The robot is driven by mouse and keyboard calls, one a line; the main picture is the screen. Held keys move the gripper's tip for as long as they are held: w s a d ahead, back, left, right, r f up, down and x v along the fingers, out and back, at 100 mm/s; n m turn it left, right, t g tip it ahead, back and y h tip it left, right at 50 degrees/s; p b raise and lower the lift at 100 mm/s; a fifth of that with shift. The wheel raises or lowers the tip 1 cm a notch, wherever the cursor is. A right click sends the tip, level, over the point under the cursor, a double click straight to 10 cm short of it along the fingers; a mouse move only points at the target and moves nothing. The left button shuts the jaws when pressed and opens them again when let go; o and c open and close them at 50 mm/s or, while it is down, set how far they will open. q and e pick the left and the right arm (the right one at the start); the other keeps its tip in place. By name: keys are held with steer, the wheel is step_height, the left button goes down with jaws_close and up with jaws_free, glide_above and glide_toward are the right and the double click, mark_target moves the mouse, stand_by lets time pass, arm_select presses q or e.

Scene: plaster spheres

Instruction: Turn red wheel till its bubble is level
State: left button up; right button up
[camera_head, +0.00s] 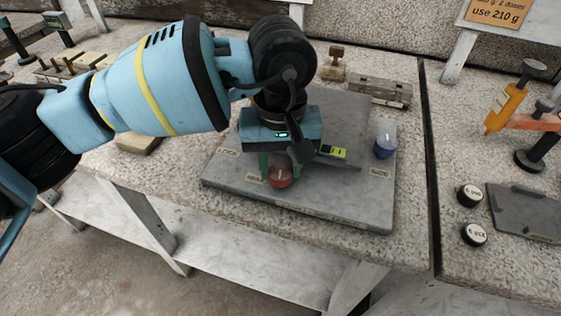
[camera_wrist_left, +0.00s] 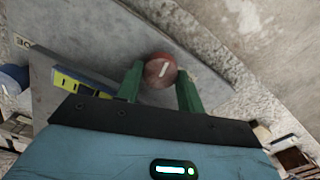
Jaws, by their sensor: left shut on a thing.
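The red wheel (camera_head: 281,177) is a round knob with a white mark, at the front of a grey plate (camera_head: 345,205). It also shows in the wrist view (camera_wrist_left: 159,71). My left gripper (camera_head: 277,168) has its green fingers on both sides of the wheel and is shut on it. A yellow-green level vial (camera_head: 332,152) lies on the plate just right of the gripper, and the wrist view shows it too (camera_wrist_left: 80,88). Its bubble is too small to read. A blue wheel (camera_head: 385,147) sits at the plate's right, by a SIDE label. My right gripper is out of view.
A grey block (camera_head: 380,91) and a small brown stamp-like piece (camera_head: 334,65) stand behind the plate.

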mark_target(281, 169)
arm_select(q)
steer(key=o, duration=0.7)
steer(key=shift+r, duration=0.1)
step_height(281, 169, up, 8)
steer(key=shift+f, duration=0.15)
stand_by(0.5)
